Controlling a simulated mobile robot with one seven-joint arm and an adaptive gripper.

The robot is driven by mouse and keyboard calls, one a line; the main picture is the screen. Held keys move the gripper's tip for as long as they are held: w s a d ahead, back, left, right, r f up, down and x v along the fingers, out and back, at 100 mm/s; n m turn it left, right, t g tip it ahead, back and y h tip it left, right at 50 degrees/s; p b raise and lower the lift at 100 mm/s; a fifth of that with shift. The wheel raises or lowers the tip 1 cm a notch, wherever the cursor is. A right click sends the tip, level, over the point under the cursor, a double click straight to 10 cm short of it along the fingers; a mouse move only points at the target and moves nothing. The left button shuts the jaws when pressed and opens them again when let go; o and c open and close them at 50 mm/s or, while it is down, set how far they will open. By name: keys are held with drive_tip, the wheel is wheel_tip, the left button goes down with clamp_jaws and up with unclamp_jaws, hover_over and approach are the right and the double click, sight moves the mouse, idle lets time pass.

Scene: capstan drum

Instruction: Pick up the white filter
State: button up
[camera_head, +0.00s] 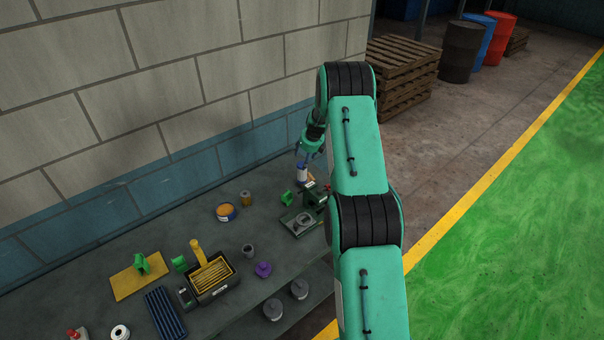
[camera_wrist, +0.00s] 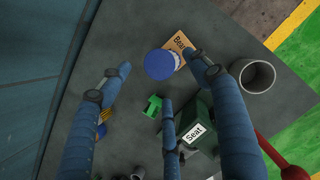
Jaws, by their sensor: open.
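The white filter (camera_head: 302,174) stands upright at the far end of the grey bench, a white cylinder with a blue top. In the wrist view its round blue top (camera_wrist: 160,64) shows from above, with a thin pale edge; its side is mostly hidden. My gripper (camera_head: 309,154) is right by the filter's top in the head view. In the wrist view its several dark blue fingers are spread, with the blue top in the gap between the fingertips. No finger clearly touches it, and the height gap is hard to tell.
A tan card (camera_wrist: 180,43) lettered "Bea…" lies beside the filter. A green block (camera_wrist: 153,105), a green fixture marked "Seat" (camera_wrist: 200,130) and a grey cup (camera_wrist: 257,76) are near. An orange-sided tin (camera_head: 226,212) stands farther left. The wall runs along the bench's back.

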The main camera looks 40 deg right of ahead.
drive_tip(key=shift+x, duration=1.45)
drive_tip(key=shift+p+x, duration=0.7)
drive_tip(key=shift+x, duration=1.9)
drive_tip(key=shift+s+a, duration=0.1)
drive_tip(key=shift+a, duration=0.05)
drive_tip(key=c, duration=1.3)
drive_tip(key=shift+r+b, duration=0.75)
drive_tip(key=shift+r, duration=4.25)
